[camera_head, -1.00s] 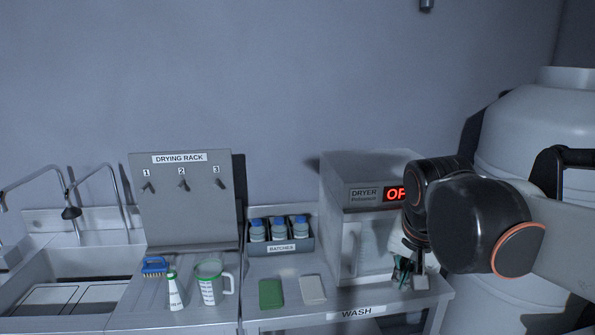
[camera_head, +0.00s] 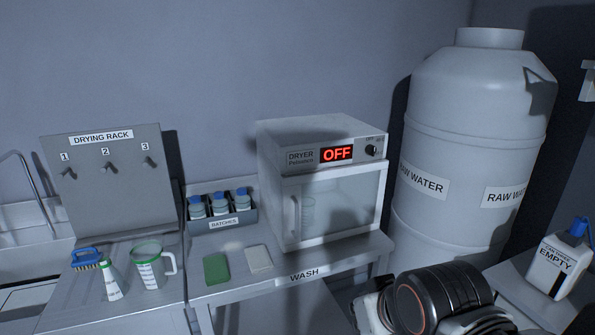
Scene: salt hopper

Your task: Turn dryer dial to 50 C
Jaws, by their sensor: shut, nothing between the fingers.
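The dryer (camera_head: 330,130) is a white box with a glass door, standing on the bench labelled WASH. Its red display (camera_head: 337,154) reads OFF. The dryer dial (camera_head: 371,151) is a small dark knob at the right end of the front panel; its marks are too small to read. The door (camera_head: 335,205) is shut, and a pale container shows dimly behind the glass. My arm's dark wrist is at the bottom right, below and apart from the dryer. My gripper's fingers are not visible in this view.
A large RAW WATER tank (camera_head: 455,135) stands right of the dryer. A batches rack (camera_head: 232,222) with bottles is on its left. Green (camera_head: 216,268) and white (camera_head: 258,258) pads lie on the bench front. A white jug (camera_head: 555,265) sits far right. The dial's front is unobstructed.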

